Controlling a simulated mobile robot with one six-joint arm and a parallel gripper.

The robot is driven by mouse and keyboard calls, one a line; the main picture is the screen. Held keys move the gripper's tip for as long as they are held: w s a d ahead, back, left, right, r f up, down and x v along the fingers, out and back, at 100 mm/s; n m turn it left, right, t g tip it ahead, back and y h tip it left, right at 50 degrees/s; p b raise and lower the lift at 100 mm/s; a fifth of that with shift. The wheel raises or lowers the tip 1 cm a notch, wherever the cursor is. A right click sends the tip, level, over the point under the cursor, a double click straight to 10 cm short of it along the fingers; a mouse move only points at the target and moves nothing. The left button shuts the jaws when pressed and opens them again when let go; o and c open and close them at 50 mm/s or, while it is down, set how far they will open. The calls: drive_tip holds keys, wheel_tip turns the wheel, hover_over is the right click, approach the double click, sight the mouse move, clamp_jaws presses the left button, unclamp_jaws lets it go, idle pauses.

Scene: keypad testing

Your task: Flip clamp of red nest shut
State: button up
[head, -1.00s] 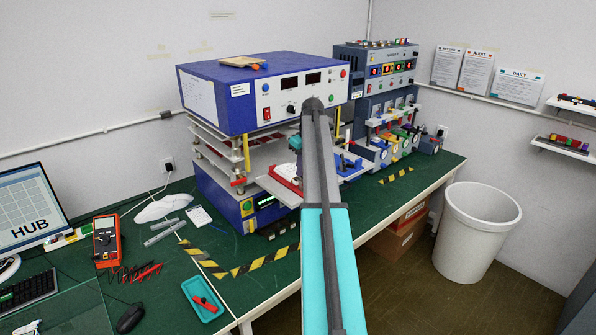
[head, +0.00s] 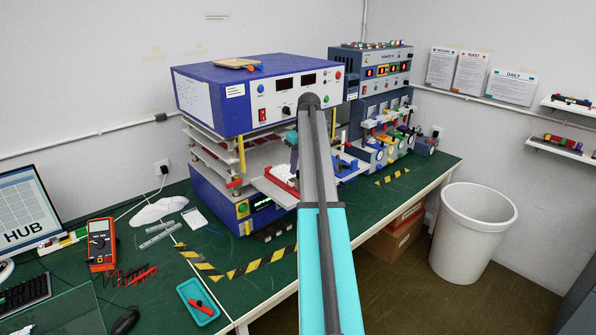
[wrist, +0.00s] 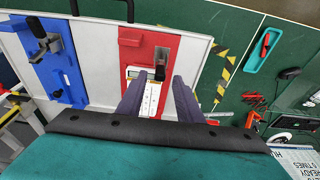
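The red nest (wrist: 132,54) lies on a pale tray in the wrist view, right of a blue nest (wrist: 62,72). A dark clamp part (wrist: 160,72) shows at the red nest, near a grey slot. A white and yellow piece lies just below it, between my fingers. My gripper (wrist: 161,78) is open, its two dark fingers apart over the red nest's lower end. Contact with the clamp cannot be told.
The tray sticks out of a blue-topped press (head: 250,90). A grey tester (head: 375,75) stands behind it. Striped tape (head: 265,260), a teal dish (head: 197,300) and a multimeter (head: 101,243) are on the green bench. A white bin (head: 472,235) stands on the floor at right.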

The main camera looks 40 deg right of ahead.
wheel_tip(320, 180, up, 11)
drive_tip(key=s+b, duration=0.2)
drive_tip(key=b, duration=0.2)
drive_tip(key=shift+r, duration=0.2)
drive_tip(key=shift+s+a, duration=0.1)
drive_tip(key=shift+s, duration=0.1)
idle(0.5)
